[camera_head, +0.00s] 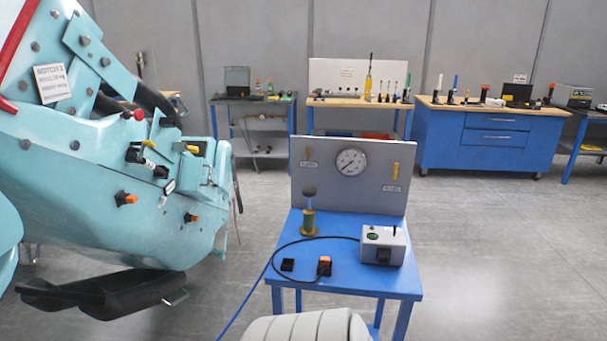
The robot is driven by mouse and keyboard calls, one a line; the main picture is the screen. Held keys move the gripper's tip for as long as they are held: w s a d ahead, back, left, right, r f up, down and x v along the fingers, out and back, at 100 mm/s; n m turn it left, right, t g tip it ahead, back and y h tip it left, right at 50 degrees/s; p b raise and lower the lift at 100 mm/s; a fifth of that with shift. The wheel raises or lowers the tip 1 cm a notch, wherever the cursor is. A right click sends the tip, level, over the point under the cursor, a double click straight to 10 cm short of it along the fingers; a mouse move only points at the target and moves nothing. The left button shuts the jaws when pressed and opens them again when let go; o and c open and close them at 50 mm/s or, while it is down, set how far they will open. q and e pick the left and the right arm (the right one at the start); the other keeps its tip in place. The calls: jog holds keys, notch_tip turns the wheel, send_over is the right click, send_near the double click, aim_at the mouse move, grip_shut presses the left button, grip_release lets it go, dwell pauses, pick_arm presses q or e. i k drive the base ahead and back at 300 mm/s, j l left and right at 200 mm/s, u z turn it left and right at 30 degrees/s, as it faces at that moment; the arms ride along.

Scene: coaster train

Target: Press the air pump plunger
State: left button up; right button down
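The air pump (309,222) stands upright at the back left of a small blue table (340,283). It has an olive-yellow body on a wider round foot. Its plunger (309,192) sticks up from the top, with a dark grey round knob, and looks raised. Nothing touches the knob. A grey panel (375,208) stands behind the pump, with a round white gauge (351,161) and two yellow levers. Neither of my grippers shows in the head view, so whether they are open or shut is hidden.
A grey control box (384,246) with a green button, an orange-black connector (325,266) and a black cable share the table. A large turquoise coaster car (110,190) stands close on the left. Workbenches (487,142) line the back wall. Floor (500,260) to the right is clear.

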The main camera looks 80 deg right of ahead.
aim_at(309, 192)
jog(key=k+l, duration=0.25)
jog(key=l, duration=0.15)
jog(key=k+l, duration=0.5)
jog(key=l, duration=0.25)
jog(key=k+l+z, duration=0.1)
jog(key=k+l, duration=0.15)
jog(key=l, duration=0.15)
jog(key=k+l, duration=0.2)
jog(key=l, duration=0.2)
jog(key=k+l, duration=0.25)
jog(key=l, duration=0.15)
jog(key=k+l, duration=0.25)
jog(key=l, duration=0.15)
jog(key=k+l+z, duration=0.1)
jog(key=l, duration=0.3)
jog(key=k, duration=0.1)
